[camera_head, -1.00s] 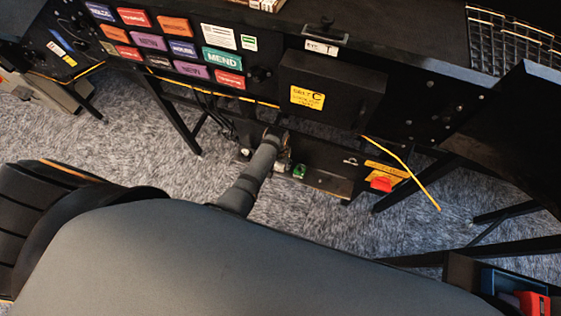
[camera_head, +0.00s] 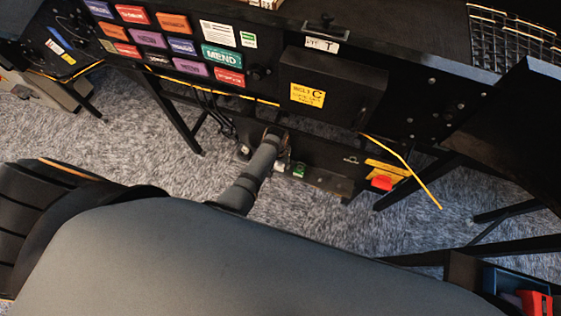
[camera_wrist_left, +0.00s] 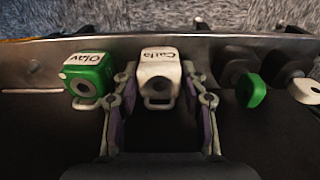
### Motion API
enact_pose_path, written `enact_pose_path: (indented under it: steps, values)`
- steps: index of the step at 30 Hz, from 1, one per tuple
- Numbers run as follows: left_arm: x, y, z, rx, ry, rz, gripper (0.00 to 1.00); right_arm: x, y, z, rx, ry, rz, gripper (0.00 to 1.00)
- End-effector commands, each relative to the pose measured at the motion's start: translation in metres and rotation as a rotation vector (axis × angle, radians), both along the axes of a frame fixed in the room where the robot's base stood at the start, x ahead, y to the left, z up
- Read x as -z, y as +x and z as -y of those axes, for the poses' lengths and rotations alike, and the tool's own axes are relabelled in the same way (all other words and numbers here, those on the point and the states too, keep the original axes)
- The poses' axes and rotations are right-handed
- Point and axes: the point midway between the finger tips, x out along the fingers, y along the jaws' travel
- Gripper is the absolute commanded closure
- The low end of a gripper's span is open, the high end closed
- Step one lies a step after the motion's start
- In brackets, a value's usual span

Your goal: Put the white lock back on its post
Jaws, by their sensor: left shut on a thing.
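The white lock (camera_wrist_left: 157,72), with a name label on top, is between the two fingers of my left gripper (camera_wrist_left: 160,88) in the left wrist view. The fingers are shut on its sides. It is upright in front of a metal edge strip; whether it sits on a post behind it is hidden. In the head view my left arm reaches down to the low black panel and hides most of the white lock. My right gripper is not in view.
Right of the gripper are a green key-like tab (camera_wrist_left: 251,90) and a white one (camera_wrist_left: 305,91), each by a dark round fitting. In the head view, a red knob (camera_head: 381,183) is on the low panel's right. A black box (camera_head: 332,85) overhangs above.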

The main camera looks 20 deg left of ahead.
Motion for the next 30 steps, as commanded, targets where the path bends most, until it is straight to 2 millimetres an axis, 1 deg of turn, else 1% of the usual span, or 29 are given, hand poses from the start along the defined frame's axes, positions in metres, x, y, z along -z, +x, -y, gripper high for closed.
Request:
enact_pose_path:
  steps: [6,7,12,26,28,30]
  values:
    - [0.000,0.000,0.000,0.000,0.000,0.001,0.93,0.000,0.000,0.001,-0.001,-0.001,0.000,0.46]
    - [0.000,0.000,0.000,0.000,0.000,0.001,0.53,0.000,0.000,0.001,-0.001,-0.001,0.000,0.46]
    - [0.000,0.000,0.000,0.000,0.000,0.000,0.31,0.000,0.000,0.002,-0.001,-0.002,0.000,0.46]
    - [-0.001,0.000,0.000,0.000,0.000,0.000,0.31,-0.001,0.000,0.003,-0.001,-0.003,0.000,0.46]
    - [-0.005,0.000,0.000,0.000,0.000,0.000,0.31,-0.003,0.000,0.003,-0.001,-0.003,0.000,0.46]
    - [-0.015,0.000,0.000,0.000,-0.002,0.000,0.31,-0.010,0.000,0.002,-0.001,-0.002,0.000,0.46]
